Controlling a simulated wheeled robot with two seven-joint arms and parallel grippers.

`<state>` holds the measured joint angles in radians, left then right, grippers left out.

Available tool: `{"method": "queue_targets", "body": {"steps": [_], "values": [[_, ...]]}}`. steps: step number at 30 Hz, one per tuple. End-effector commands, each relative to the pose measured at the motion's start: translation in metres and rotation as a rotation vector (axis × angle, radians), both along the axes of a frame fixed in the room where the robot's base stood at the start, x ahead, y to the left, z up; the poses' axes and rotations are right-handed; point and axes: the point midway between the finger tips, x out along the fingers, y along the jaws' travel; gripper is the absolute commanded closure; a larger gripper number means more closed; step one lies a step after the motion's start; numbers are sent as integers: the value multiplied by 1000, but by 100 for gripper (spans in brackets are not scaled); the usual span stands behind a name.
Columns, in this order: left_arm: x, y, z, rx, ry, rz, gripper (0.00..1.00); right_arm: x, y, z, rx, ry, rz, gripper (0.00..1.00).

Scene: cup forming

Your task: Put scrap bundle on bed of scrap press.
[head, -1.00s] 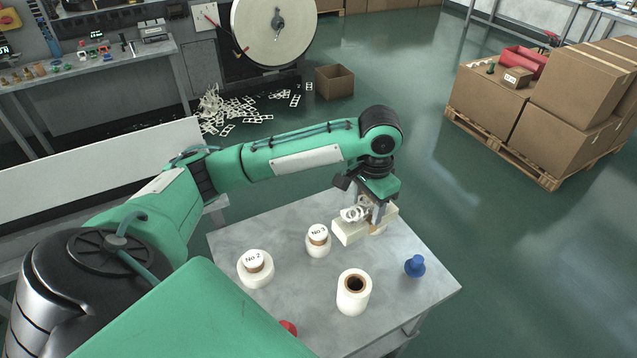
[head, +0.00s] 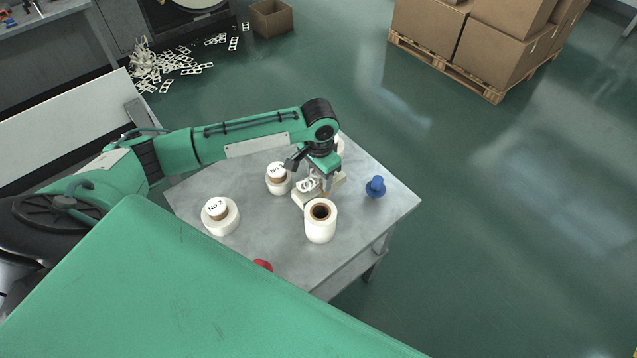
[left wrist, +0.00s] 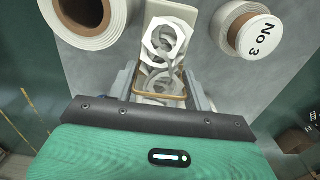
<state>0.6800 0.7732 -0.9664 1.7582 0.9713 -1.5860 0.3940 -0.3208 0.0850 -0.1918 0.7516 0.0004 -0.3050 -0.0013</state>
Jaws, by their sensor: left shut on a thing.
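The scrap bundle (head: 306,185) is a clump of curled white strips. In the left wrist view the bundle (left wrist: 162,48) has a tan band (left wrist: 160,96) around it, and a pale cream block lies along it. I cannot tell whether the block is part of the bundle. My left gripper (head: 325,188) points down over the table, shut on the bundle; its grey fingers flank the bundle in the left wrist view (left wrist: 160,88). I cannot make out the scrap press or its bed in any view. My right gripper is not in view.
The grey table (head: 270,225) carries a white roll (head: 320,225), rolls marked No 2 (head: 221,217) and No 3 (head: 278,182), a blue knob-shaped piece (head: 375,187) and a red piece (head: 262,265). Cartons (head: 430,28) stand on a pallet (head: 455,72). Floor right of the table is clear.

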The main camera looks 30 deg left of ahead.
Motion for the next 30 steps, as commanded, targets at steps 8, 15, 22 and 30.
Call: {"method": "queue_targets", "body": {"steps": [8,15,22,30], "values": [[-1,1,-36,1,3,1,80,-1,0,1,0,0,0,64],[0,0,-41,0,0,0,80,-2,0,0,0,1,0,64],[0,0,-44,0,0,0,38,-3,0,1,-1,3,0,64],[0,0,-44,1,1,0,28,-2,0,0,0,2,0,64]]}}
